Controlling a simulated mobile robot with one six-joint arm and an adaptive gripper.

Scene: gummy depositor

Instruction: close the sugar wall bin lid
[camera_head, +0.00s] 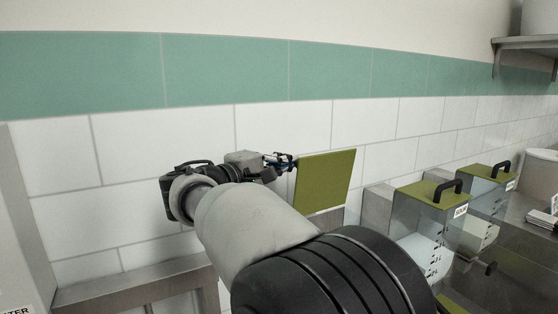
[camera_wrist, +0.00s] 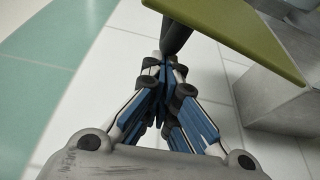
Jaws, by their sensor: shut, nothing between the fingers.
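A green bin lid (camera_head: 325,181) stands raised, close to upright, in front of the tiled wall; its label is not visible, and my arm hides much of the bin below. In the wrist view the lid (camera_wrist: 240,35) crosses the top right, with a black handle (camera_wrist: 178,32) on its underside or face. My gripper (camera_head: 284,161) is at the left edge of the lid. In the wrist view my gripper (camera_wrist: 165,68) is shut and empty, its fingertips right by the handle; I cannot tell whether they touch it.
Two bins to the right have flat, closed green lids (camera_head: 432,192) (camera_head: 491,171) with black handles. A white round container (camera_head: 541,172) stands at the far right. A metal shelf (camera_head: 525,43) is on the wall above. A grey metal frame (camera_head: 135,284) is at lower left.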

